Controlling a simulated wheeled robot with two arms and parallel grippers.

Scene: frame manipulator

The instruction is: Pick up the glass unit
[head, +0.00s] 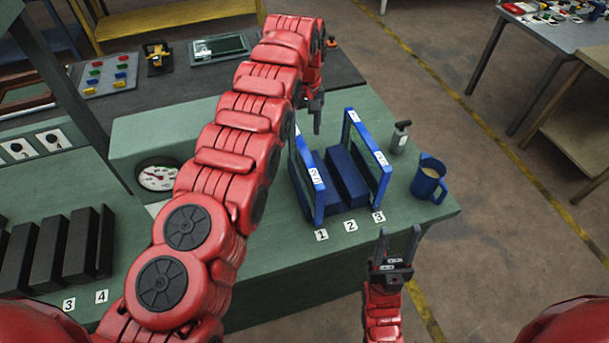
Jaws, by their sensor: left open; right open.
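Two upright blue-framed glass units stand in a blue rack on the green bench. One glass unit (308,182) is at label 1 and the other glass unit (378,160) is at label 3. The blue rack's block (346,178) lies between them, by label 2. My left gripper (317,122) is open, pointing down above the rack's far side near the label 1 unit; whether it touches is unclear. My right gripper (400,232) is open and empty, in front of the bench edge, pointing up. My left arm hides the bench's middle.
A blue mug (428,180) and a small dark bottle (400,137) stand right of the rack. A round gauge (158,176) is left of my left arm. Black slotted blocks (52,247) stand at the left.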

